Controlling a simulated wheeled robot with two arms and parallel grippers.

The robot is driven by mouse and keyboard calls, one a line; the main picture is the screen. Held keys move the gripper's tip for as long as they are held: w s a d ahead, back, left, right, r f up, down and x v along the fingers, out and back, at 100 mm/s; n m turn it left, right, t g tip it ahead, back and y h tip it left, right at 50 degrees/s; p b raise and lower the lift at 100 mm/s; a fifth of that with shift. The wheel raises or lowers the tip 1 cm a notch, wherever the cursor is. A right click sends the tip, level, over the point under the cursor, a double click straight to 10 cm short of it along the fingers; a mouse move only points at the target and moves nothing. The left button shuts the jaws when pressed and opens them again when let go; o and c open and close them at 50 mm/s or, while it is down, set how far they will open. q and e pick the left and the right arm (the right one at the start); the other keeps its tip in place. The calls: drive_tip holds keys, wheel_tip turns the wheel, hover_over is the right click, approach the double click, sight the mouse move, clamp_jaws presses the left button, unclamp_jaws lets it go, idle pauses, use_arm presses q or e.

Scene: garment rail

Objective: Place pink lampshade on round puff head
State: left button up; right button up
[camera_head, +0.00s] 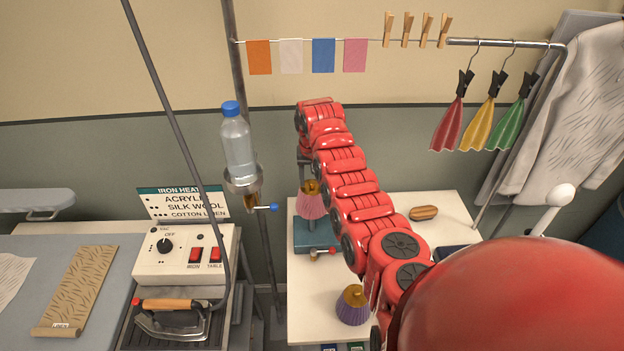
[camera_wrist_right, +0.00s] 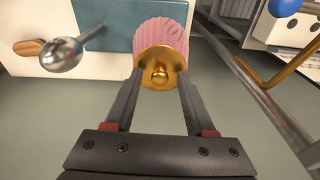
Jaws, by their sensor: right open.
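The pink lampshade (camera_head: 312,205), with a gold cap, is upright over the left part of a teal base (camera_head: 309,240). A round metal head (camera_wrist_right: 61,54) on a stalk stands beside the lampshade in the wrist view. My left gripper is out of view.
A purple lampshade (camera_head: 354,306) stands on the white table (camera_head: 445,204) nearer me. A brown bun-shaped item (camera_head: 424,213) lies right of my arm. A pole with a bottle (camera_head: 237,146) and a blue-knobbed lever (camera_head: 270,208) stands left of the lampshade.

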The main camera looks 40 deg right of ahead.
sight(312, 190)
drive_tip(key=shift+r+b, duration=0.45)
drive_tip(key=shift+b, duration=0.15)
drive_tip(key=r+b, duration=0.1)
drive_tip(key=r, duration=0.1)
drive_tip(key=r+b, duration=0.1)
drive_tip(key=r, duration=0.1)
drive_tip(key=r+b, duration=0.1)
drive_tip(key=shift+s+a+r, duration=0.15)
drive_tip(key=shift+s+r, duration=0.15)
drive_tip(key=shift+r, duration=0.55)
drive_tip(key=shift+s, duration=0.1)
